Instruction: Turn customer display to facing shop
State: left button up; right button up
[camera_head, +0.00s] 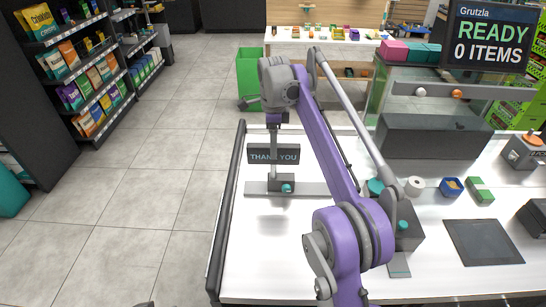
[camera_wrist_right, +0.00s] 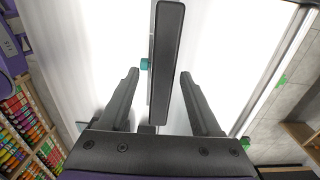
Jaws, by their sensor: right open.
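The customer display (camera_head: 274,154) is a small dark panel reading "THANK YOU". It stands upright on a post on the white counter, with its text side toward my head camera. Its foot (camera_head: 276,185) carries a teal knob. My right gripper (camera_head: 273,122) points down just above the panel. In the right wrist view the panel (camera_wrist_right: 168,60) is a long dark bar seen from above, lying between the two open fingers (camera_wrist_right: 158,76). Whether a finger touches it I cannot tell. My left gripper is not in view.
The white counter (camera_head: 250,245) is bare in front of the display. A READY screen (camera_head: 490,38), a dark box (camera_head: 430,137), a white roll (camera_head: 414,187), a blue box (camera_head: 451,187) and a dark pad (camera_head: 483,242) are to the right. Shelves (camera_head: 85,75) stand left, across open floor.

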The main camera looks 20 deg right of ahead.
jog(key=shift+w+f+b, duration=0.1)
jog(key=shift+f+b, duration=0.2)
jog(key=shift+f, duration=1.9)
jog(key=shift+c, duration=0.3)
grip_shut()
